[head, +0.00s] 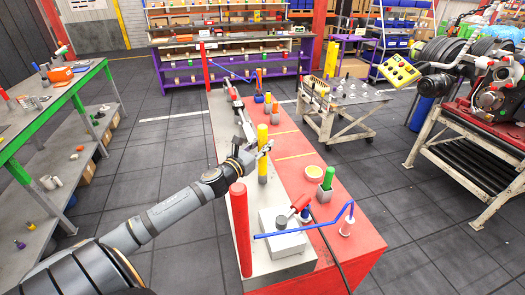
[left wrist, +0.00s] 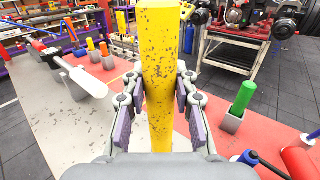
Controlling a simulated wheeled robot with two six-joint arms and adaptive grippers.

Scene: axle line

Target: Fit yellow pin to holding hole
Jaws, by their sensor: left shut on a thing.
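The yellow pin (head: 262,134) is a tall, worn yellow post standing upright over the workbench. My left gripper (head: 264,149) is shut on it around its middle. In the left wrist view the yellow pin (left wrist: 158,70) stands between the two finger pads of my left gripper (left wrist: 160,112). Its lower end is near a small grey part in the head view; I cannot tell whether it sits in a hole. In the left wrist view its lower end is hidden behind the gripper body. I cannot make out the holding hole. My right gripper is not in view.
A tall red post (head: 241,230) stands at the bench's near left. Some red surface right of the yellow pin is clear.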

